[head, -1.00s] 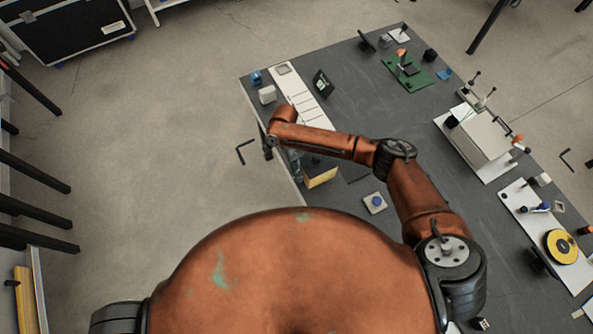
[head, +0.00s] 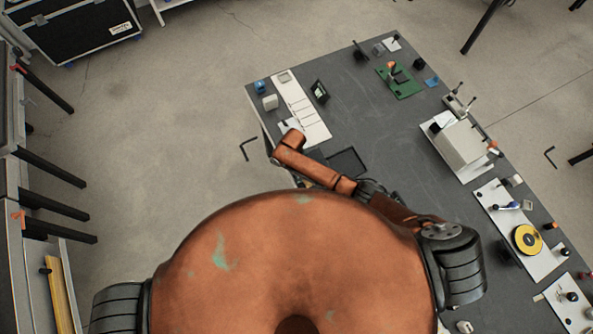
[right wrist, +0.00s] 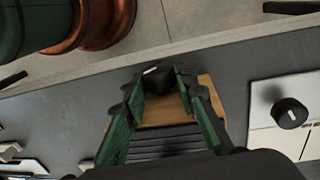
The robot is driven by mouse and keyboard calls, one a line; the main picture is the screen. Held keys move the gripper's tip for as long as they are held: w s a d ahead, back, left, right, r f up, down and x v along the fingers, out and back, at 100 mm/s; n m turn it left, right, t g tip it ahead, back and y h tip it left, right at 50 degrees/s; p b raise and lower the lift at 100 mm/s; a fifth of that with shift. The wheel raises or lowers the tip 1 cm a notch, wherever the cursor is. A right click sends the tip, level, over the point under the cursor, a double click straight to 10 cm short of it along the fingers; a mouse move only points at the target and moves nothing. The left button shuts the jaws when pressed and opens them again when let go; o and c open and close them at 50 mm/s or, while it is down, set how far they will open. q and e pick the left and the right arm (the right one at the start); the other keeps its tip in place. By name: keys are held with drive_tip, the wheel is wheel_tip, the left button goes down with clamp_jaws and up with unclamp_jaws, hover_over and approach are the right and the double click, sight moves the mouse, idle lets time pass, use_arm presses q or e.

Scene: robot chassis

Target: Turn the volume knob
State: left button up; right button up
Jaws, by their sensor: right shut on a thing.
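The volume knob (right wrist: 154,79) is a black knob with a pale mark on its top. It sits on a wooden box (right wrist: 206,100) with a dark ribbed panel, near the table edge in the right wrist view. My right gripper (right wrist: 161,82) has its green-faced fingers on either side of the knob and is shut on it. In the head view my own arm and body hide the knob and the box. My left gripper is not in view.
Another black knob (right wrist: 290,113) stands on a white plate to the right in the wrist view. The dark table (head: 375,125) carries a green board (head: 400,83), a white box (head: 462,143) and a yellow disc (head: 527,239). Its middle is fairly clear.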

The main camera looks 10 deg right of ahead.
drive_tip(key=shift+s+t+p, duration=0.2)
drive_tip(key=shift+t+p, duration=0.5)
drive_tip(key=shift+p, duration=0.9)
drive_tip(key=shift+s+t+y+p, duration=0.1)
drive_tip(key=shift+t+y+p, duration=0.25)
drive_tip(key=shift+t, duration=0.25)
drive_tip(key=shift+t+y, duration=0.25)
drive_tip(key=shift+t, duration=0.45)
drive_tip(key=o, duration=1.2)
drive_tip(key=shift+c, duration=0.2)
drive_tip(key=v, duration=1.2)
